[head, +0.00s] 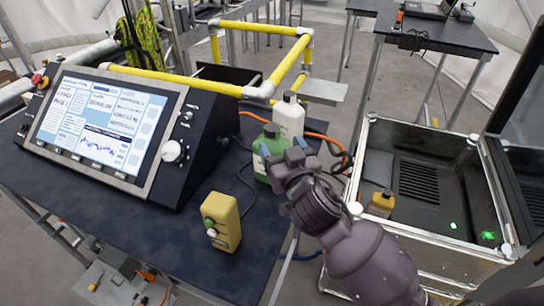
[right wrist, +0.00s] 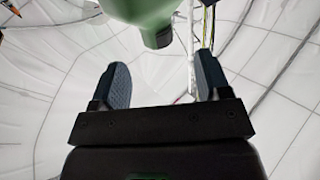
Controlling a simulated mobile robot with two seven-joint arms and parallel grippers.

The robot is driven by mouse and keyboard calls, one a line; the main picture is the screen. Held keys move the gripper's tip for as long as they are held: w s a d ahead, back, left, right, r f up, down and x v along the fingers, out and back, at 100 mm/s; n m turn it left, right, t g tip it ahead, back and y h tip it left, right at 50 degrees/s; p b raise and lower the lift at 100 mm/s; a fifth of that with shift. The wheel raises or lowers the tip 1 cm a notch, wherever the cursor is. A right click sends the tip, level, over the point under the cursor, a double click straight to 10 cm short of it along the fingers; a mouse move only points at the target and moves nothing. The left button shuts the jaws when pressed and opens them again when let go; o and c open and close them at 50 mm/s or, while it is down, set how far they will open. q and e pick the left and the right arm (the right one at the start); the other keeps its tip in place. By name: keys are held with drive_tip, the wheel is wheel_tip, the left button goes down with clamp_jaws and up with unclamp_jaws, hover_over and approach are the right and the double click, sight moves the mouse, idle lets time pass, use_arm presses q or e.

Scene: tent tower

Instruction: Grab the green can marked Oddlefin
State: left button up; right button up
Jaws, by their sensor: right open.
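A green can (head: 268,141) with a dark cap and a pale label stands upright on the dark table, near its right side. Its label is too small to read. My right gripper (head: 283,150) is right in front of the can and hides part of its lower body. In the right wrist view the two fingers of my right gripper (right wrist: 163,82) are spread with nothing between them. The green can (right wrist: 150,12) shows at the top of that view, beyond the fingertips. My left gripper is not in view.
A white bottle (head: 290,117) stands close behind the can. A yellow control box (head: 222,222) and a large screen console (head: 105,130) stand to the left. Yellow pipe rails (head: 180,82) run behind. A metal-framed bin (head: 415,150) holding a yellowish container (head: 382,204) is at right.

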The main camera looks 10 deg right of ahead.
sight(274, 133)
drive_tip(key=shift+w+a+r+p, duration=0.1)
drive_tip(key=shift+w+p, duration=0.15)
drive_tip(key=shift+w, duration=0.95)
drive_tip(key=shift+w+a+f+p, duration=0.1)
drive_tip(key=shift+w+p, duration=0.1)
drive_tip(key=shift+w, duration=1.05)
drive_tip(key=shift+w+a+r+p, duration=0.1)
drive_tip(key=shift+w+p, duration=0.15)
drive_tip(key=shift+w, duration=0.95)
drive_tip(key=shift+r, duration=0.1)
clamp_jaws()
